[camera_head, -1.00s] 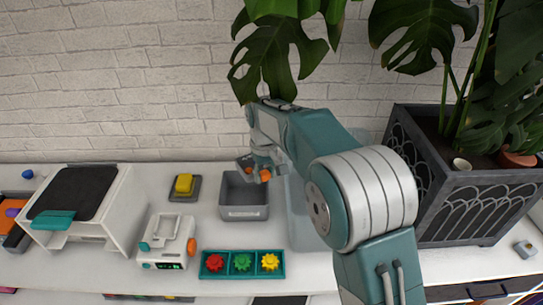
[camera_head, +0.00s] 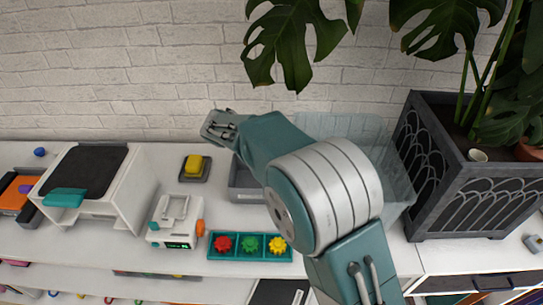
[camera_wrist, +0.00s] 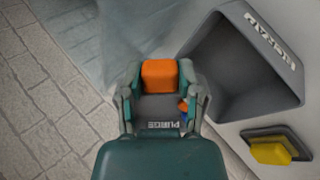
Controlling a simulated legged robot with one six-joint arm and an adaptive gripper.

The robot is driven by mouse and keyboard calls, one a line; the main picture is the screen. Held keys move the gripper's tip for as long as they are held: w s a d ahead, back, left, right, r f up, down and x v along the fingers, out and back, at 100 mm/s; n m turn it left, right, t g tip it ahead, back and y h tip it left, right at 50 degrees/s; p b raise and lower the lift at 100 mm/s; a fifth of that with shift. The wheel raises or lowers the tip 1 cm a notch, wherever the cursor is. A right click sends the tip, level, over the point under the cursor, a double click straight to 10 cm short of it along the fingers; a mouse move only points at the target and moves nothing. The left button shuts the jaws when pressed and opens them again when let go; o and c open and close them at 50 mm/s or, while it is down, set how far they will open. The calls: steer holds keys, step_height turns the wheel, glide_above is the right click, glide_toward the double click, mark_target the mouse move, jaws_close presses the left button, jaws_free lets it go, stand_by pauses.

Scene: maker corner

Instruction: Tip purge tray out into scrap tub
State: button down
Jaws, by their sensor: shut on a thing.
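The grey purge tray (camera_wrist: 165,126) has an orange grip block (camera_wrist: 160,75) and a PURGE label in the wrist view. My gripper (camera_wrist: 160,88) is shut on the tray, its fingers on both sides of the orange block. Small blue and orange bits (camera_wrist: 183,110) show at the tray's right edge. In the head view my gripper (camera_head: 226,131) is high at the back, left of the scrap tub. The grey scrap tub (camera_wrist: 262,62) is open, to the right in the wrist view, and its visible inside looks empty. In the head view the scrap tub (camera_head: 243,181) is partly hidden by my arm.
A yellow button on a dark base (camera_head: 193,166) is left of the tub. A clear bin (camera_head: 398,187) stands behind my arm, beside a large planter (camera_head: 470,190). A teal tray (camera_head: 218,253) with coloured pieces and a white device (camera_head: 175,222) are in front. A brick wall is behind.

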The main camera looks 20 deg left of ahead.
steer(key=s+a+t+h, duration=0.1)
steer(key=t+h, duration=0.2)
steer(key=s+t+h, duration=0.1)
steer(key=t+h, duration=0.2)
steer(key=t, duration=0.1)
steer(key=s+a+f+t+h, duration=0.1)
steer(key=t+h, duration=0.2)
steer(key=shift+a+h, duration=0.3)
steer(key=shift+a, duration=0.05)
stand_by(0.8)
step_height(320, 180, up, 9)
steer(key=g+y, duration=1.5)
steer(key=g, duration=0.1)
stand_by(0.3)
